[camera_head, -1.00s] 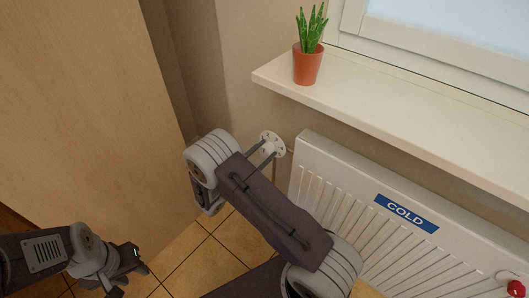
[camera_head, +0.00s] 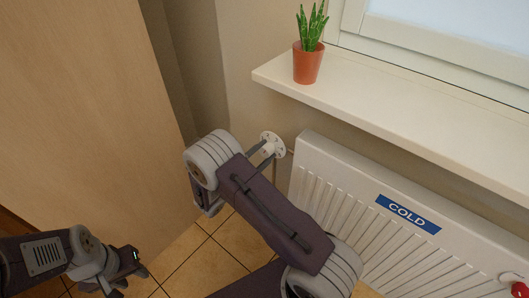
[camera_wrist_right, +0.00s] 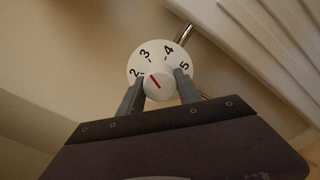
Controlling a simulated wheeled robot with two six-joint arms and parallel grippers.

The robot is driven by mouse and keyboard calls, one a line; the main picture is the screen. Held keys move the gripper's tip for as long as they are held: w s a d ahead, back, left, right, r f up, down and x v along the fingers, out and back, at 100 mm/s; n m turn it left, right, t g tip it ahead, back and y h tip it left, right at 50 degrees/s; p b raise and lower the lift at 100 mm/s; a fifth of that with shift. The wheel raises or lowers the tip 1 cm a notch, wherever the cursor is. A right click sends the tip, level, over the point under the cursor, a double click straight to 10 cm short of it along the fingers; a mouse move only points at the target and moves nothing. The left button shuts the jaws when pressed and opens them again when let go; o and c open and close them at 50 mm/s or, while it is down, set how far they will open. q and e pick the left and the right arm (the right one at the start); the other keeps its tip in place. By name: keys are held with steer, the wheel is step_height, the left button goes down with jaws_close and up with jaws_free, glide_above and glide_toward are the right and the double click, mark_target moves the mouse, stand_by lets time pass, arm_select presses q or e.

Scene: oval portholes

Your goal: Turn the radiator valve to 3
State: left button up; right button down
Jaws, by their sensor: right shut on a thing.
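The radiator valve is a white round dial (camera_head: 279,142) on the wall beside the radiator's left end. In the right wrist view its face (camera_wrist_right: 176,68) shows 2, 3, 4 and 5 around a white knob (camera_wrist_right: 158,90). The knob's red mark points up and left, close to the 3 and slightly toward the 2. My right gripper (camera_wrist_right: 160,88) is shut on the knob, one finger on each side; it also shows at the valve in the head view (camera_head: 267,152). My left gripper (camera_head: 132,278) is open and empty, low at the left.
The white radiator (camera_head: 345,190) carries a blue COLD sign (camera_head: 407,213); a red thing (camera_head: 520,290) is at the lower right. A potted plant (camera_head: 308,62) stands on the white sill (camera_head: 400,115) above. A wooden panel (camera_head: 80,110) fills the left. Tiled floor (camera_head: 215,262) lies below.

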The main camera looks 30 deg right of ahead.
steer(key=c, duration=0.8)
jaws_free()
steer(key=shift+c, duration=0.2)
steer(key=shift+a, duration=0.1)
steer(key=p+v, duration=0.2)
steer(key=v, duration=0.7)
